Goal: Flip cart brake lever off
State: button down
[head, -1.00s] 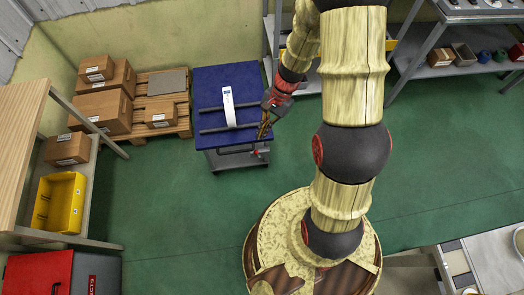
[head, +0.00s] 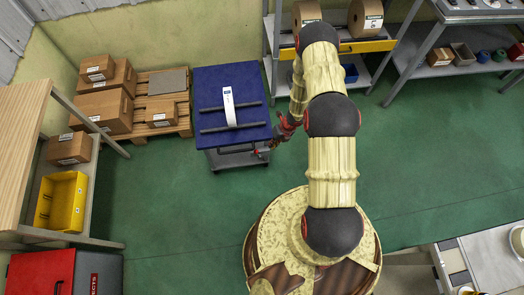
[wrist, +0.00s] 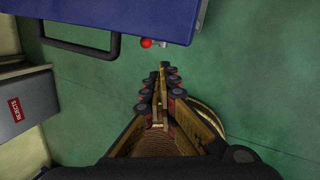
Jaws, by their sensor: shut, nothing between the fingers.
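The cart (head: 252,82) has a blue top and stands at the centre left in the head view. Its brake lever (head: 259,154) shows as a small red spot below the front right corner. In the wrist view the lever's red ball knob (wrist: 147,43) sits just beyond the blue edge of the cart (wrist: 130,12), with a short pale stem on its right. My gripper (wrist: 163,68) is shut and empty, its fingertips a little below the knob in the picture and apart from it.
A black handle loop (wrist: 80,48) juts from the cart left of the knob. A white strip (head: 229,108) and two dark bars lie on the cart top. A pallet with cartons (head: 103,112) stands at left, shelves at back right. Green floor in front is clear.

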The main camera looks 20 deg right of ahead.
aim_at(257, 152)
jog(key=w+a+f+m+b, duration=0.3)
jog(key=a+f+b, duration=0.1)
jog(key=f, duration=0.7)
jog(key=shift+w+m+h, duration=0.2)
jog(key=shift+m+h, duration=0.1)
jog(key=shift+m, duration=0.1)
jog(key=shift+w+a+b, duration=0.15)
jog(key=shift+a+b, duration=0.1)
jog(key=shift+a, duration=0.35)
jog(key=shift+w+a+b, duration=0.15)
jog(key=shift+a+b, duration=0.05)
jog(key=shift+a, duration=0.4)
jog(key=shift+r, duration=0.1)
